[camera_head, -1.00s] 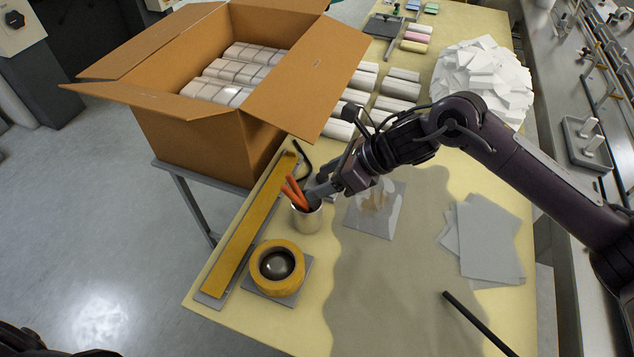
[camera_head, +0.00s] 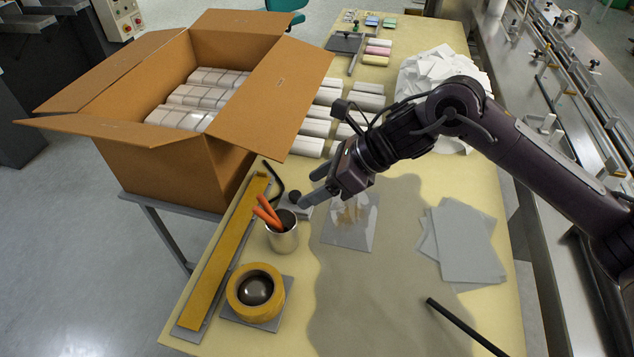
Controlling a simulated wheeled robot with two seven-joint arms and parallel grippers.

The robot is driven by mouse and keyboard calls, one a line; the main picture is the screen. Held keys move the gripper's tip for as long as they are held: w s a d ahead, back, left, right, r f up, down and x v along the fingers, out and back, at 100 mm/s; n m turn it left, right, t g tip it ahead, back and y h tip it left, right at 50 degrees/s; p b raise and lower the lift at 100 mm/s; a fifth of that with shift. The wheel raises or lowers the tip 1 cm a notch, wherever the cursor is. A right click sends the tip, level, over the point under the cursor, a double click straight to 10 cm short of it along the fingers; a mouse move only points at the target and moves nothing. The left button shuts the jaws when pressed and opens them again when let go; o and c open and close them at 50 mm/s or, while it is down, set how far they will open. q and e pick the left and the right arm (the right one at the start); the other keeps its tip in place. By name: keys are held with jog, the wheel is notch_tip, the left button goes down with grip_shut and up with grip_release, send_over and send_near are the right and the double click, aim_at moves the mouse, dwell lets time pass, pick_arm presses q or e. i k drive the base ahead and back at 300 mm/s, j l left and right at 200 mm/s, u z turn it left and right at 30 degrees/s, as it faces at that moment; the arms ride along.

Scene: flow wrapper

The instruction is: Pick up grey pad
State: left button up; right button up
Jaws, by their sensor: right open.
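Several flat grey sheets (camera_head: 463,247) lie in a fanned stack on the right of the table. Another grey square (camera_head: 240,318) lies under the yellow tape roll (camera_head: 256,292). I cannot tell which of these is the grey pad. My right gripper (camera_head: 311,185) is open and empty, pointing left above the table, just beyond the metal cup (camera_head: 283,238). A small grey piece with a dark knob (camera_head: 294,197) shows beside its fingertips. My left gripper is out of view.
Orange-red sticks stand in the cup. A yellow strip (camera_head: 224,257) lies along the left edge. An open carton (camera_head: 160,168) of white packs stands behind. A black rod (camera_head: 465,327) lies at front right. White paper pieces (camera_head: 440,78) are heaped behind my arm.

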aim_at(288, 199)
jog(key=k+j, duration=0.15)
jog(key=k, duration=0.35)
jog(key=k+j, duration=0.15)
jog(key=k, duration=0.35)
jog(key=k+j, duration=0.15)
jog(key=k, duration=0.3)
